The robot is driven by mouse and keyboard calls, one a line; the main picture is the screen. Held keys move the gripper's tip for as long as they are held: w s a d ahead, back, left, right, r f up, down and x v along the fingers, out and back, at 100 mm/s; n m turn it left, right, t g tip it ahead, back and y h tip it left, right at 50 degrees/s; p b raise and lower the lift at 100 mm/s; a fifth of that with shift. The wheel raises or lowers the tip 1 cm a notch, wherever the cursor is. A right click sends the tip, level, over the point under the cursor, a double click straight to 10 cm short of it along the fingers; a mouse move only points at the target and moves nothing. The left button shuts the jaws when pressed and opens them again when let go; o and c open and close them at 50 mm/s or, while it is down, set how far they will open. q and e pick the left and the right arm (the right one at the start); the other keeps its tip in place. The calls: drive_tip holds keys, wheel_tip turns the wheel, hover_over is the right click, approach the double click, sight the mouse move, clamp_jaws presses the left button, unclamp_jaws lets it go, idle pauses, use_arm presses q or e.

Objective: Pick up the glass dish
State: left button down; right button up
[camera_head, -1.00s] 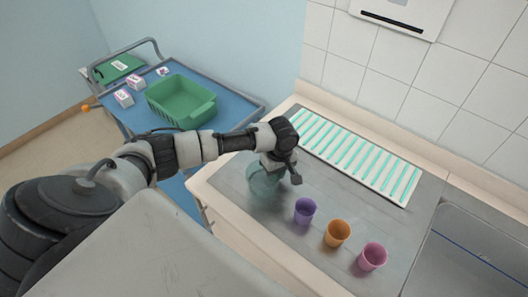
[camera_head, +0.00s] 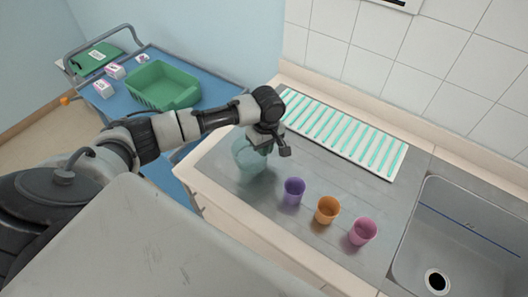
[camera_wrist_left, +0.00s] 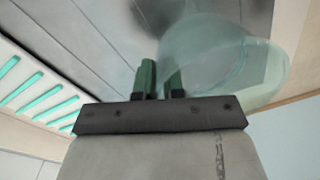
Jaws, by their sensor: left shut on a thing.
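The glass dish (camera_head: 248,160) is a clear, pale teal round vessel at the left end of the grey counter top. My left gripper (camera_head: 266,146) reaches down over its right side and is shut on its rim. In the left wrist view, the two dark green fingers (camera_wrist_left: 160,80) are close together at the near wall of the dish (camera_wrist_left: 222,55). I cannot tell whether the dish's base touches the counter. My right gripper is not in view.
A purple cup (camera_head: 293,191), an orange cup (camera_head: 327,210) and a pink cup (camera_head: 362,231) stand right of the dish. A white rack with teal strips (camera_head: 345,138) lies behind. The sink (camera_head: 470,235) is at right. A blue cart (camera_head: 205,82) holds a green basket (camera_head: 160,87).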

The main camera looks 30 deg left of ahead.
use_arm(q)
drive_tip(key=w+d+r+b, duration=0.3)
drive_tip(key=d+r, duration=0.4)
drive_tip(key=d, duration=0.3)
drive_tip(key=shift+w+d+r, duration=0.3)
drive_tip(key=shift+w+r, duration=0.05)
drive_tip(key=shift+w, duration=0.35)
drive_tip(key=shift+d, duration=0.1)
drive_tip(key=shift+s, duration=0.1)
idle(2.5)
